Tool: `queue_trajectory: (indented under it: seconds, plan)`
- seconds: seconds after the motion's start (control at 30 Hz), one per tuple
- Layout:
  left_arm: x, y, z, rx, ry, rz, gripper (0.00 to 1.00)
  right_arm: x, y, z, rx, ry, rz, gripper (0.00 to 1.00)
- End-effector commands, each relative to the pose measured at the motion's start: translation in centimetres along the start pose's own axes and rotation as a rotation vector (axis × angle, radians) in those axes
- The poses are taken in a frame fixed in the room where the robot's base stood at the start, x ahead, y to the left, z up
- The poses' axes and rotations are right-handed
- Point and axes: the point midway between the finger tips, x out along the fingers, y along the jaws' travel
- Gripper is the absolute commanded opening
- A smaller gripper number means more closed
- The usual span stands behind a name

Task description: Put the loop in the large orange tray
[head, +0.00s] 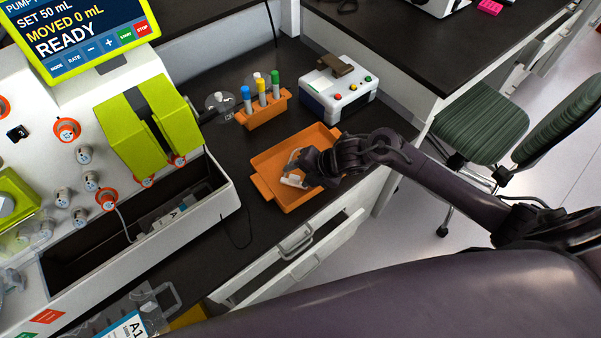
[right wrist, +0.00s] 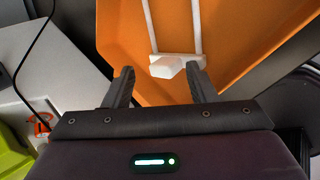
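The large orange tray (head: 268,166) sits on the dark bench top near its front edge. The white loop (head: 292,181) is within the tray's outline in the head view. In the right wrist view its white block (right wrist: 178,65) and two thin straight sides show against the orange tray floor (right wrist: 120,30). It looks to lie in the tray, though contact is hard to tell. My right gripper (head: 300,164) is over the tray. Its fingers (right wrist: 162,86) are apart on either side of the block, with a visible gap on the left. My left gripper is not in view.
A small orange rack (head: 263,113) with capped tubes stands behind the tray. A white device (head: 338,92) with coloured buttons is behind right. The white cell processor (head: 228,196) borders the left side, with a thin dark cable hanging near the tray. An open drawer (head: 300,262) juts out below.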

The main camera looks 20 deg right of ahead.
Motion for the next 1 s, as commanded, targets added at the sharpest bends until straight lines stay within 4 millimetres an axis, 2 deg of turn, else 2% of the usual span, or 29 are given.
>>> queue_trajectory:
  seconds: [0.33, 0.7, 0.83, 1.0]
  plan:
    - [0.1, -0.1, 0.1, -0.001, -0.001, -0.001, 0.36, -0.6, -0.1, 0.1, -0.002, -0.001, -0.001, 0.52]
    - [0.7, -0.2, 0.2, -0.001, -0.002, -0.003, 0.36, -6.4, -0.2, 0.1, -0.003, -0.002, -0.001, 0.52]
    - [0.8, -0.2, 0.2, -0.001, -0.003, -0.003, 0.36, -7.5, -0.1, 0.0, -0.002, 0.0, -0.002, 0.52]
    - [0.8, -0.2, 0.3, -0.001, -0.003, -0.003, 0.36, -7.8, 0.0, 0.0, 0.0, 0.001, -0.001, 0.52]
